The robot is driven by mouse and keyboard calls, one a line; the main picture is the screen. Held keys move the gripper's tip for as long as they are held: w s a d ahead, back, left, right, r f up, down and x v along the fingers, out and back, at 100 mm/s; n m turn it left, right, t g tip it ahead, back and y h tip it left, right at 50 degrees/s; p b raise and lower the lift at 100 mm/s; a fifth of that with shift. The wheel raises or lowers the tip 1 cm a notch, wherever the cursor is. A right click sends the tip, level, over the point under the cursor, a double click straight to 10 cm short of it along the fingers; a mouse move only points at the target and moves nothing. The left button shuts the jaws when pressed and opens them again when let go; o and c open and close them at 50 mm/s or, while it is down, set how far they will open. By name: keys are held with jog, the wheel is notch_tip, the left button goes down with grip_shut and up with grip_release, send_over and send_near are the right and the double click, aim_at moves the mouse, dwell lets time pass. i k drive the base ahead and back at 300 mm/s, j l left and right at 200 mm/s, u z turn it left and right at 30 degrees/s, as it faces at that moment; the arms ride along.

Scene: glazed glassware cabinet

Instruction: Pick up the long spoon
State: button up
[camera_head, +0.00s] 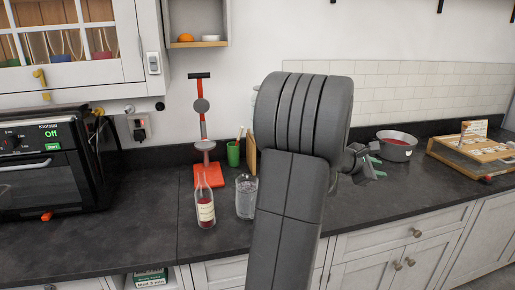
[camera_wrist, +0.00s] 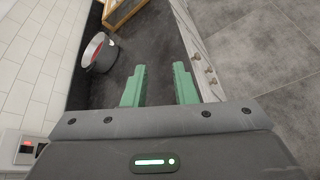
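I cannot make out a long spoon for certain in either view. In the head view a green cup (camera_head: 233,153) stands on the counter behind the glass jar, and a thin pale handle (camera_head: 241,132) sticks up from it; what it belongs to is too small to tell. My gripper (camera_head: 374,165) is above the counter, right of my dark arm, which hides the middle of the counter. In the wrist view my gripper (camera_wrist: 158,78) has its two green fingers apart, with only dark counter visible between them.
A metal pot (camera_head: 396,147) with red contents is also in the wrist view (camera_wrist: 100,52). A wooden-framed case (camera_head: 470,150) is at right. A bottle (camera_head: 205,204), glass jar (camera_head: 246,197), red stand (camera_head: 208,177) and oven (camera_head: 45,165) are at left. The front right counter is clear.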

aim_at(241, 128)
jog(key=k+u, duration=0.25)
jog(key=k+j+u, duration=0.25)
jog(key=i+l+u, duration=0.15)
jog(key=u, duration=0.25)
jog(key=i+l+u, duration=0.1)
jog(key=l+u, duration=0.2)
jog(key=u, duration=0.15)
jog(key=l+u, duration=0.4)
jog(key=i+l, duration=0.15)
jog(key=l, duration=0.2)
jog(key=i+l, duration=0.1)
jog(key=l, duration=0.3)
jog(key=i+l, duration=0.15)
jog(key=l, duration=0.2)
